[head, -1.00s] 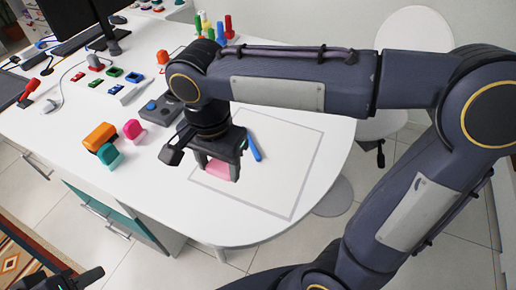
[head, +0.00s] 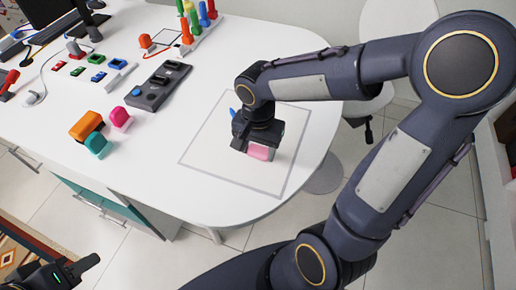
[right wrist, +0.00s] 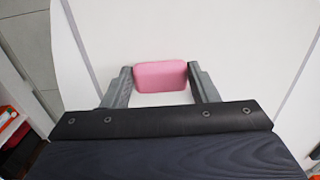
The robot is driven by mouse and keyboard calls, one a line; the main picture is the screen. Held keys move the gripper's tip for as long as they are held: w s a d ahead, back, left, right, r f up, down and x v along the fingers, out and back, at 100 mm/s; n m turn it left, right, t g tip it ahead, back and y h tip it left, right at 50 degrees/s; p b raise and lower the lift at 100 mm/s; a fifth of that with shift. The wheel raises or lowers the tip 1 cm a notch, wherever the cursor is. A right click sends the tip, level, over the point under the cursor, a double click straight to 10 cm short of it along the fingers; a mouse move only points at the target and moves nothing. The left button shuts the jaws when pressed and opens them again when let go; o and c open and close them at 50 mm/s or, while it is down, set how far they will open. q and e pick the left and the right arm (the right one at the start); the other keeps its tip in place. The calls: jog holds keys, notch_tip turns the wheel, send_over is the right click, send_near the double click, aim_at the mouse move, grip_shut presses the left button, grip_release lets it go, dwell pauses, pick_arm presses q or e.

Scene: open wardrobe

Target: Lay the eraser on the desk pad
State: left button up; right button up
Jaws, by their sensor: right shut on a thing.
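The pink eraser (head: 260,152) is held by my right gripper (head: 256,148) over the desk pad, a grey-outlined rectangle (head: 215,166) on the white desk. In the right wrist view the eraser (right wrist: 160,74) sits between the two fingers, inside the pad's grey side lines. It is low over the pad; I cannot tell whether it touches the surface. My left gripper (head: 85,268) is at the bottom left corner, away from the desk pad, partly cut off, and its opening is unclear.
A blue pen-like object (head: 233,113) shows behind my right gripper. Orange (head: 86,125), teal (head: 97,145) and pink (head: 120,117) blocks stand to the left, with a grey device (head: 158,87) behind them. The pad's front area is bare.

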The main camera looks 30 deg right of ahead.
aim_at(258, 152)
jog(key=shift+f, duration=0.25)
jog(key=shift+f, duration=0.2)
jog(key=o, duration=0.9)
jog(key=shift+o, duration=0.2)
notch_tip(258, 152, up, 11)
jog(key=s+f+n+t+y, duration=0.2)
jog(key=s+n+t, duration=0.3)
jog(key=s+n, duration=0.3)
jog(key=s+y+p, duration=0.1)
jog(key=s, duration=0.2)
jog(key=shift+s+a+f+t+y, duration=0.2)
jog(key=shift+s+a+t+y, duration=0.1)
jog(key=shift+s+y, duration=0.1)
